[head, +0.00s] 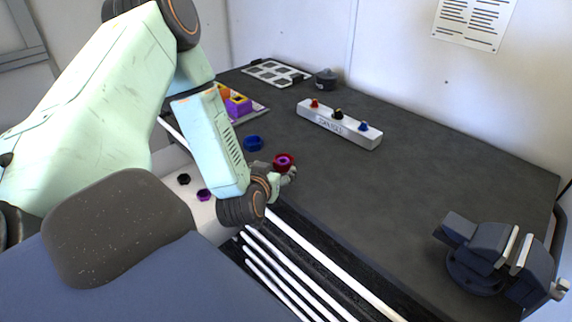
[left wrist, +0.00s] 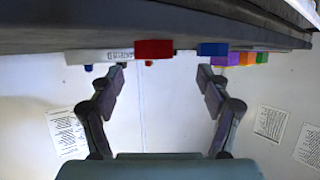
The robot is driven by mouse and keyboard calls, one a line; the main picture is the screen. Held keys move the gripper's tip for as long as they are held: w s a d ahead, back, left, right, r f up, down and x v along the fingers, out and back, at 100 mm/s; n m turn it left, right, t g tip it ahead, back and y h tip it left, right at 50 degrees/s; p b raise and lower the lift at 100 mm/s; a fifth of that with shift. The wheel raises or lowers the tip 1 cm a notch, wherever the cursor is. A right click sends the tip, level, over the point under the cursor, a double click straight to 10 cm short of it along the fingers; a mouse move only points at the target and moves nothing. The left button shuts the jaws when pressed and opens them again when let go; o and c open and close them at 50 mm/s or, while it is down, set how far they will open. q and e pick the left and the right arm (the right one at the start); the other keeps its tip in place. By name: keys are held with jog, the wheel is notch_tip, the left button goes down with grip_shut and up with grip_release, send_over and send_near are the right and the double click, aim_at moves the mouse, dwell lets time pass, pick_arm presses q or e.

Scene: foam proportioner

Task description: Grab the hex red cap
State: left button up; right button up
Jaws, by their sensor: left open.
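The hex red cap (head: 284,159) sits on the dark tabletop near its front edge, with a round hole in its top. It also shows in the left wrist view (left wrist: 153,49), where the picture is upside down and the cap hangs from the table surface. My left gripper (head: 287,178) is just in front of the cap at the table edge and partly overlaps it. In the left wrist view its two fingers (left wrist: 160,74) are spread wide and empty, with the cap beyond and between them. Contact with the cap cannot be told. My right gripper is out of view.
A blue cap (head: 253,143) stands close behind the red one. A white control box (head: 340,128) with coloured knobs lies further back. Colourful blocks (head: 238,105) lie at left. A vise (head: 487,254) is at right. Black (head: 183,179) and purple (head: 204,195) caps lie lower left.

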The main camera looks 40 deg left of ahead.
aim_at(284, 160)
pick_arm(q)
jog(key=x, duration=0.6)
jog(key=shift+w+d+r+b, duration=0.15)
jog(key=shift+w+b, duration=0.15)
jog(key=shift+w, duration=0.2)
jog(key=shift+w+a, duration=0.25)
jog(key=shift+a, duration=0.05)
jog(key=shift+w+f, duration=0.15)
jog(key=shift+f, duration=0.1)
jog(key=shift+d, duration=0.2)
jog(key=shift+c, duration=1.2)
jog(key=shift+a, duration=0.1)
jog(key=c, duration=1.1)
